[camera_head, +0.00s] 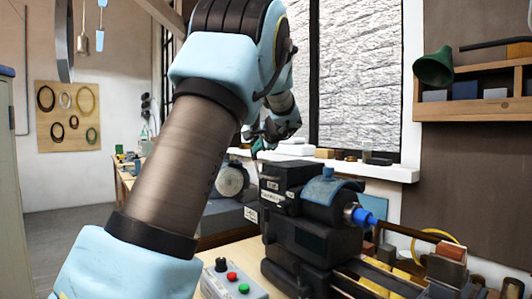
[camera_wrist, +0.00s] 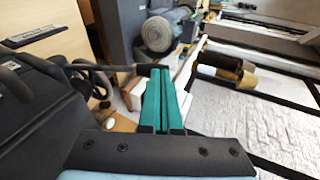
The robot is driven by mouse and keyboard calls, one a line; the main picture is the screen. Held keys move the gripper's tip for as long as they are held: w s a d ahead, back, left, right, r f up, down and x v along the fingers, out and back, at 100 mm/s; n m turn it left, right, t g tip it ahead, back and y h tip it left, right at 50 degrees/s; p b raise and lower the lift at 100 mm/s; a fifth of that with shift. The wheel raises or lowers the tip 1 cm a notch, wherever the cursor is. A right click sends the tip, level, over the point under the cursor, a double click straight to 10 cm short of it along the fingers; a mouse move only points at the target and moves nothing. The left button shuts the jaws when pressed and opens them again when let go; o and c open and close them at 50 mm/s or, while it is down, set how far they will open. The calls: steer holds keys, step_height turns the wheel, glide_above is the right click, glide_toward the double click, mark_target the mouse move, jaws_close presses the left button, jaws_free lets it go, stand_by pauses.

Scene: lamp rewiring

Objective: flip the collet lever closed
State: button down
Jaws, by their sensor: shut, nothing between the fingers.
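The black lathe headstock (camera_head: 290,235), with a blue-tipped spindle end at its right, stands in the middle of the head view. Its dark casing also fills the left of the wrist view (camera_wrist: 35,120). In the wrist view a thin dark lever (camera_wrist: 115,70) reaches right from the casing and ends in a black knob at the tips of my gripper (camera_wrist: 160,72). I cannot tell whether they touch. The two teal fingers are together and empty. In the head view my gripper (camera_head: 257,145) is small, above and behind the headstock's left end; the lever there is hard to make out.
A grey control box (camera_head: 236,286) with red and green buttons sits at the front. A white window sill (camera_head: 385,172) runs behind the lathe, with small items on it. Wooden and metal blocks (camera_head: 450,252) lie at the right. A grey wheel machine (camera_head: 232,180) stands behind.

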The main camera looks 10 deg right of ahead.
steer(key=x, duration=0.2)
steer(key=a+b+x, duration=0.1)
steer(key=x, duration=0.2)
steer(key=shift+r, duration=0.25)
steer(key=shift+a+f, duration=0.1)
stand_by(0.3)
